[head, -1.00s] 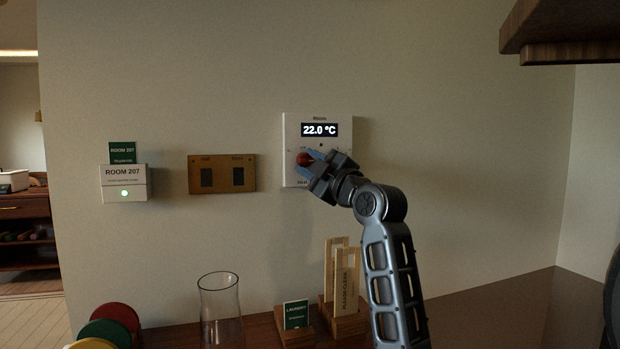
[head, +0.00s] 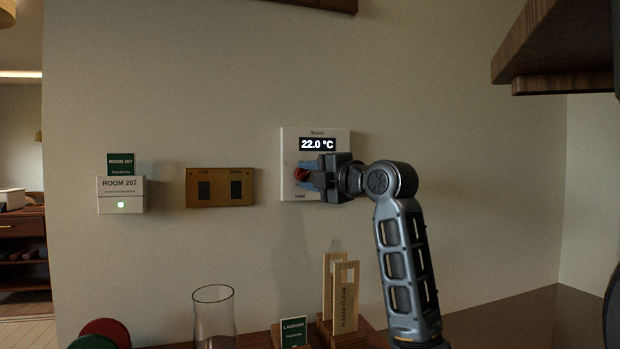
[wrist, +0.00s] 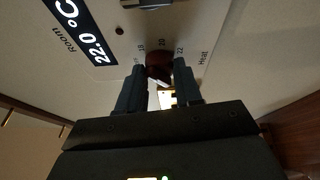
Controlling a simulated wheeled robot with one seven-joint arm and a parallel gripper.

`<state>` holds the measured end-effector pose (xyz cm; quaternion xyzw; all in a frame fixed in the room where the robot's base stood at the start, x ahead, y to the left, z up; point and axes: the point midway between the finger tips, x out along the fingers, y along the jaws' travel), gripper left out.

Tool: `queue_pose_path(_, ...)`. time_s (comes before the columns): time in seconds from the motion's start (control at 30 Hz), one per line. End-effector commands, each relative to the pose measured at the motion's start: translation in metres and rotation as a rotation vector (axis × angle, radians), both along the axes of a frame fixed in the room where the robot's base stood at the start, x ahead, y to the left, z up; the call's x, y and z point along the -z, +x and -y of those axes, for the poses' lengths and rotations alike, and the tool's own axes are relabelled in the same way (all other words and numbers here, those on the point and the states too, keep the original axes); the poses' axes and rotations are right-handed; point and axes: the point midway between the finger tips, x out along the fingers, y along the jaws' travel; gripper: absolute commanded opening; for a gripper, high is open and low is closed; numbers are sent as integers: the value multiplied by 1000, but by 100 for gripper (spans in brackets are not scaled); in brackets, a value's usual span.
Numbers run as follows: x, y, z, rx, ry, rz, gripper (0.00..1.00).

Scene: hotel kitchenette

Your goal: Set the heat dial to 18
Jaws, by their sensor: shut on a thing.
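The white thermostat (head: 288,140) is on the wall, and its display (head: 317,144) reads 22.0 °C. Its red heat dial (head: 300,174) is below the display, partly hidden by my gripper (head: 309,177). In the wrist view the dark red dial (wrist: 158,62) sits between the two fingertips of my gripper (wrist: 160,72), which is shut on it. Small scale numbers, among them 20 and 22, show beside the dial. I cannot tell for sure which number the dial points to.
A brass switch plate (head: 219,188) and a Room 207 sign (head: 121,195) are on the wall to the left. A glass vase (head: 214,318) and a wooden holder with signs (head: 343,297) stand below. A wooden shelf (head: 560,45) juts out at upper right.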

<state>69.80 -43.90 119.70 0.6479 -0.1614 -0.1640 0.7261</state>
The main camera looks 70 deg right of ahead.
Motion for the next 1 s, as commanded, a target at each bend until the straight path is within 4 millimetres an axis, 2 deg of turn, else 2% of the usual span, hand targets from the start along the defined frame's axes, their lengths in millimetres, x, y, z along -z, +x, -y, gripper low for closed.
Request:
queue_pose_path(0.5, 0, 1, 0, -2, -12, -14, 4)
queue_pose_path(0.53, 0, 1, 0, -2, -11, -14, 37)
queue_pose_path(0.77, 0, 1, 0, -1, -11, -14, 59)
queue_pose_path(1.0, 0, 0, 0, -1, -11, -14, 60)
